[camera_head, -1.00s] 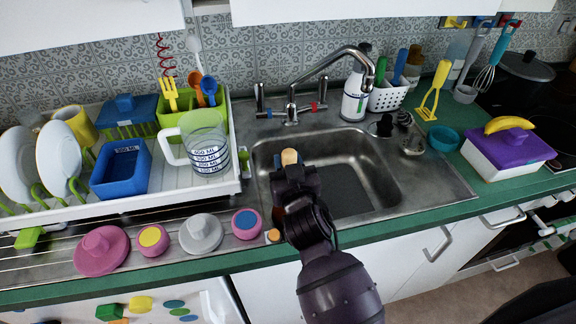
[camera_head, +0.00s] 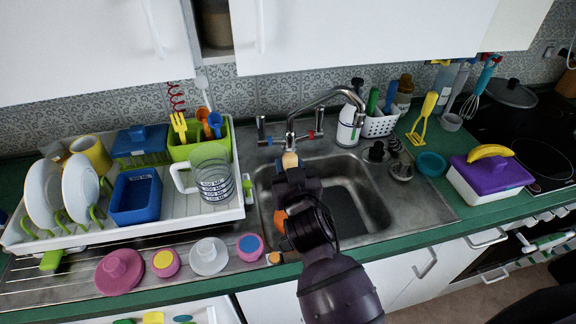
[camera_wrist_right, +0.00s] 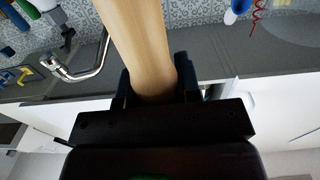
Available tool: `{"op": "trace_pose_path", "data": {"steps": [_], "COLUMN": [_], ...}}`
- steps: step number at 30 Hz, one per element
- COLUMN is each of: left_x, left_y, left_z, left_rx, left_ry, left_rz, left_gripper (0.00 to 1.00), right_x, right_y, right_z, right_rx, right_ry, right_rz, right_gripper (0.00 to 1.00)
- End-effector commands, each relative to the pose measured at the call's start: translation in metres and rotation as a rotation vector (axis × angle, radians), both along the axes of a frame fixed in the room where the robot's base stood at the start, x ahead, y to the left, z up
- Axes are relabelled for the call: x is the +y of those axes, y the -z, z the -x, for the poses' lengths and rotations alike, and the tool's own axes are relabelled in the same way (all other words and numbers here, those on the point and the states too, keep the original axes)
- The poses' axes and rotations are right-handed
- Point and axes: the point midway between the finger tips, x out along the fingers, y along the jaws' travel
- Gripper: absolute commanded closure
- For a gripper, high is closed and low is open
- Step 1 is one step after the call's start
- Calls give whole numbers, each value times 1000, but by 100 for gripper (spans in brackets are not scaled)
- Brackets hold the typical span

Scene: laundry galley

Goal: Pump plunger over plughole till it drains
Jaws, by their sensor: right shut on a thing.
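My right gripper (camera_head: 291,176) is over the left part of the steel sink (camera_head: 372,192). It is shut on the wooden handle (camera_head: 290,160) of the plunger, whose rounded top stands out above the fingers. In the right wrist view the pale wooden handle (camera_wrist_right: 140,40) runs up between the fingers of the gripper (camera_wrist_right: 153,85). An orange part (camera_head: 280,221) shows beside my wrist; I cannot tell whether it is the plunger's cup. The plughole is hidden or cannot be made out. The basin floor looks dark grey. My left gripper is not in view.
The tap (camera_head: 325,98) arches over the back of the sink. A dish rack (camera_head: 110,222) with plates and a measuring jug (camera_head: 213,184) stands left. Several plugs and lids, including a pink one (camera_head: 119,272), line the front drainboard. Dark stoppers (camera_head: 377,152) sit at the sink's right rear.

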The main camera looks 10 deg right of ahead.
Motion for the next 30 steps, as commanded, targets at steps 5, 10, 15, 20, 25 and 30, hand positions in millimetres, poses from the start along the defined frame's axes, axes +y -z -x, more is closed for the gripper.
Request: {"op": "trace_pose_path", "data": {"steps": [5, 10, 15, 20, 25, 30], "left_x": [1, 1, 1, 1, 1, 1], "left_y": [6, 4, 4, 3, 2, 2], "left_z": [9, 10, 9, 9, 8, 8], "left_rx": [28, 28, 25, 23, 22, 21], "left_ry": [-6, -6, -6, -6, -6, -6], "left_rz": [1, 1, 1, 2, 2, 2], "left_gripper": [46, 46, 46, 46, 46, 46], "right_x": [12, 12, 11, 11, 10, 10], "right_y": [-23, -41, -57, -63, -64, -63], "right_z": [1, 0, -1, -1, -1, -1], "right_rx": [-4, -8, -12, -10, -10, -9], "right_ry": [-8, -9, -8, -7, -7, -7], "right_rz": [-26, -26, -26, -25, -25, -25], "right_gripper": [93, 93, 93, 93, 93, 93]}}
